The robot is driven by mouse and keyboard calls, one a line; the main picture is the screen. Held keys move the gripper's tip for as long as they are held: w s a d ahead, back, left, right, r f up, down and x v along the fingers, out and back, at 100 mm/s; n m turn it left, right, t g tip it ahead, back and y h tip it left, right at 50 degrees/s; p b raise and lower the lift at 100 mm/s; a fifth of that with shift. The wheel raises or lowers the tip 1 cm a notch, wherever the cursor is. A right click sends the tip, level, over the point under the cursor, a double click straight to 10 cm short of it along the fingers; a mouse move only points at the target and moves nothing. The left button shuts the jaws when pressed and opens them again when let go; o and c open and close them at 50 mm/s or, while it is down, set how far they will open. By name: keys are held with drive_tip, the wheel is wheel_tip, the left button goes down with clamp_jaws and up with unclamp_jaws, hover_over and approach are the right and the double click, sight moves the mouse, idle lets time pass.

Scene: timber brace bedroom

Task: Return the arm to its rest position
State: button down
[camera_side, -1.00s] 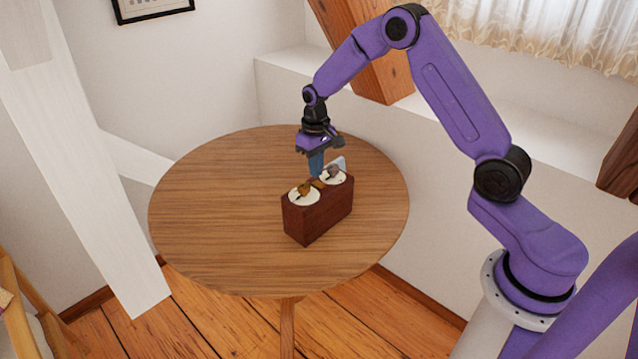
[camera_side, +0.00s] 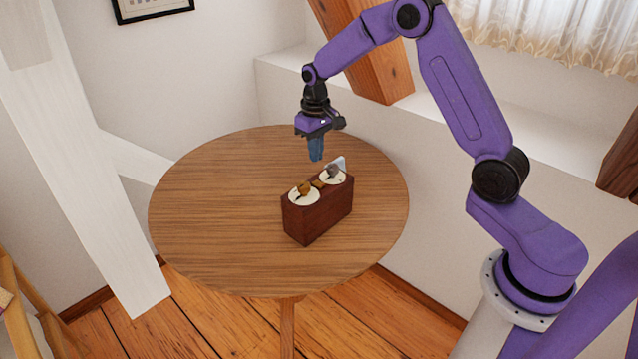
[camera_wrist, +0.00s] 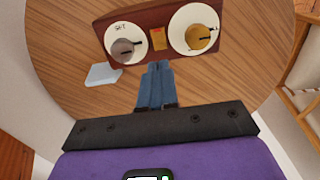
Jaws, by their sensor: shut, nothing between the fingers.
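My gripper (camera_side: 316,158) hangs fingers down, above and just behind a dark red-brown box in the side view. Its blue fingers are shut and empty, apart from the box. In the wrist view the closed fingertips (camera_wrist: 158,66) point toward the box. The box (camera_side: 318,217) stands on the round table (camera_side: 225,215) and carries two white dials. One dial has a brass knob (camera_side: 304,188), also in the wrist view (camera_wrist: 198,38). The other has a grey knob (camera_side: 333,172), also in the wrist view (camera_wrist: 123,50). A small brass-coloured piece (camera_wrist: 158,38) sits between the dials.
A pale flat piece (camera_wrist: 103,74) is beside the box near the grey-knob dial. A white timber brace (camera_side: 85,160) rises left of the table. A wooden beam (camera_side: 370,70) and a white ledge stand behind. The left of the tabletop is clear.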

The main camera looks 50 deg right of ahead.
drive_tip(key=s+a+r+n, duration=0.35)
drive_tip(key=s+a, duration=0.25)
drive_tip(key=s, duration=0.3)
drive_tip(key=s+a+r+n, duration=0.35)
drive_tip(key=s+a, duration=0.25)
drive_tip(key=s, duration=0.3)
drive_tip(key=s+d+n, duration=0.1)
drive_tip(key=s+n, duration=0.1)
drive_tip(key=s, duration=0.7)
drive_tip(key=s+d+r+n, duration=0.1)
drive_tip(key=s+n, duration=0.2)
drive_tip(key=s, duration=0.7)
drive_tip(key=shift+s+d+r+n, duration=0.25)
drive_tip(key=shift+s+d+n, duration=0.05)
drive_tip(key=shift+d, duration=0.05)
